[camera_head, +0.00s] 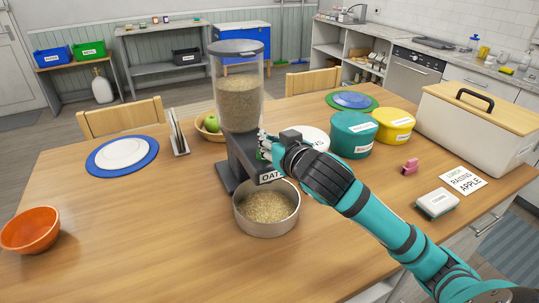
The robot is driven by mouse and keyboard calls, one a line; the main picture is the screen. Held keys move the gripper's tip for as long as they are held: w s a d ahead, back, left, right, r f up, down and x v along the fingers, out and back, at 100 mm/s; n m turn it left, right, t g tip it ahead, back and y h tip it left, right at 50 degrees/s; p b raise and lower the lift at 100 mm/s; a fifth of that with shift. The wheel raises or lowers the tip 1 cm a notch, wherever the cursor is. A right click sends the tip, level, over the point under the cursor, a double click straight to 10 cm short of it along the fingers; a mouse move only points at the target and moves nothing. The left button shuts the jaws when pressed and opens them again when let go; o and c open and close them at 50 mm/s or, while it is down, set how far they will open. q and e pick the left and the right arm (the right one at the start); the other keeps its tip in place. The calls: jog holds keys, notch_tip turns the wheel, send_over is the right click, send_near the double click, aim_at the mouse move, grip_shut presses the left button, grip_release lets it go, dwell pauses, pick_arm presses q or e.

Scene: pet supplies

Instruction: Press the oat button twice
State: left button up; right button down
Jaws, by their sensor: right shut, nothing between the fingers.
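The oat dispenser (238,95) stands near the middle of the wooden table, its clear hopper partly full of grain. Its dark body carries a label (271,175) that reads "OAT", partly covered by my arm. A round metal bowl (266,207) stands below the dispenser's front and holds oats. My right gripper (266,145) is shut and empty, with its fingertips at the front of the dispenser just above the label. A bit of green shows by the fingertips; the button is mostly hidden, and I cannot tell whether they touch it. My left gripper is not in view.
An orange bowl (30,230) is at the left edge. A plate (122,153), a fruit bowl (209,126), a teal tub (353,134), a yellow tub (394,123) and a large bread box (475,120) stand around.

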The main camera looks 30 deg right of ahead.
jog(key=shift+f, duration=0.4)
